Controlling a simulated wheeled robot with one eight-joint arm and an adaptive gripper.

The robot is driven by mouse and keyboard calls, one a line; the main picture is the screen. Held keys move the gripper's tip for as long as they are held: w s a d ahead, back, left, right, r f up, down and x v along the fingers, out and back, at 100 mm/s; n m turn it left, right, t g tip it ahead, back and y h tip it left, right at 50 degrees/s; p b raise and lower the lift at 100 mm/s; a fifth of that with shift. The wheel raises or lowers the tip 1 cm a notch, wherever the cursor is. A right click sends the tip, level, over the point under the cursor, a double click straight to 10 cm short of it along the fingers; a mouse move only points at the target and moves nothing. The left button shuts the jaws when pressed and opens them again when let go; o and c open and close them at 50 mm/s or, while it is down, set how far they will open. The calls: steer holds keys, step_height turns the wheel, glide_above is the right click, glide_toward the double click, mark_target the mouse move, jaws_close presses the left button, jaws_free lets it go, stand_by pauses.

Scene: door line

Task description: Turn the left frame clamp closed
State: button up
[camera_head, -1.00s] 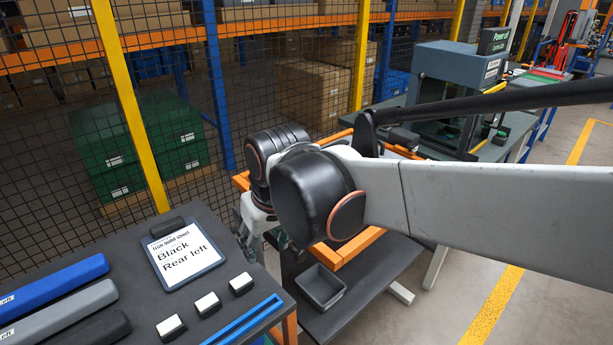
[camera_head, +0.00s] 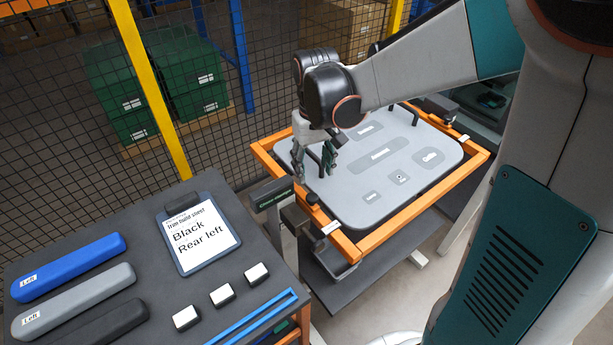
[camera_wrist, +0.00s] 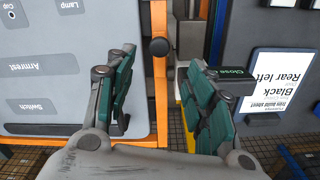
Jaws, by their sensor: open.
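The left frame clamp shows as a black knob (camera_head: 312,199) on the near left side of the orange frame (camera_head: 345,243). In the wrist view the knob (camera_wrist: 159,47) lies on the orange rail, in line with the gap between my fingers. A dark block with a green "Close" label (camera_wrist: 236,73) stands beside the rail; it also shows in the head view (camera_head: 271,194). My gripper (camera_head: 315,168) is open, fingers down, just above and behind the knob. In the wrist view my gripper (camera_wrist: 162,65) holds nothing. Contact cannot be told.
A grey panel (camera_head: 350,205) with labelled areas fills the frame. A dark table (camera_head: 90,230) at left holds a build sheet (camera_head: 195,238), blue and grey bars and several small white-topped blocks. A mesh fence (camera_head: 60,150) stands behind. A second black clamp part (camera_head: 440,104) sits at the frame's far side.

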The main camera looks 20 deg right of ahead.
mark_target(313, 197)
step_height(313, 197, down, 10)
steer(key=shift+f+b, duration=0.2)
steer(key=shift+b, duration=1.05)
steer(key=shift+c, duration=0.6)
jaws_close()
